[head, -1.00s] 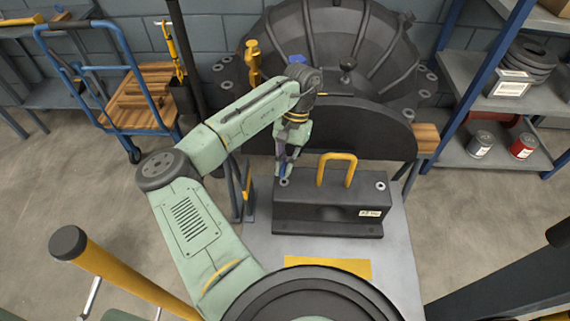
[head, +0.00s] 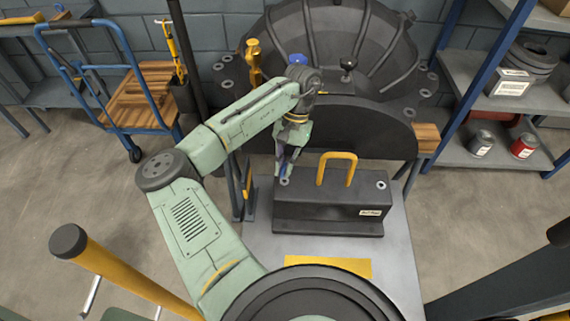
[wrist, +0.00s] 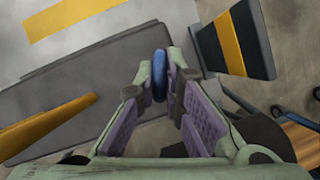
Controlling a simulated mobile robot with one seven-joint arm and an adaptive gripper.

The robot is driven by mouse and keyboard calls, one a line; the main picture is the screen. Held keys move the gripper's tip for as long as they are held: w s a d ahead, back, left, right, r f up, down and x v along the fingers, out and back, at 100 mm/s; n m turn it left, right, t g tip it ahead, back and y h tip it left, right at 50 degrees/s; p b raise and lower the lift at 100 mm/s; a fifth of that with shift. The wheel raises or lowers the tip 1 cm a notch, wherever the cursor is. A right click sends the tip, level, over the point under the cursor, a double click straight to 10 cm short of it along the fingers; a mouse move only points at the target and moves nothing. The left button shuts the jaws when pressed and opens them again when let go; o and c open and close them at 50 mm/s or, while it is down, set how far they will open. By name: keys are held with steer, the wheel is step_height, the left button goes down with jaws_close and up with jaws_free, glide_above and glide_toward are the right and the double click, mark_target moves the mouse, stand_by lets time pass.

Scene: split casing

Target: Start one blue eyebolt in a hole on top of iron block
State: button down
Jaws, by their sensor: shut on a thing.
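The dark iron block (head: 320,212) sits on a grey table, with a yellow handle (head: 337,170) on its top and a light-ringed hole (head: 381,185) near its right end. My gripper (head: 285,176) is over the block's left end, pointing down. In the wrist view my gripper (wrist: 163,92) is shut on a blue eyebolt (wrist: 160,70), whose ring shows between the fingertips. The iron block (wrist: 95,85) lies behind it. The eyebolt's shank is hidden, so I cannot tell whether it is in the left hole or just above it.
The grey table (head: 400,265) has a yellow strip (head: 327,266) in front of the block. A large dark casing (head: 340,125) stands close behind. A black and yellow object (wrist: 235,42) is near the gripper. Shelving (head: 490,150) is at right, a blue cart (head: 110,90) at left.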

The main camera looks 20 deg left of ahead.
steer(key=shift+f, duration=0.8)
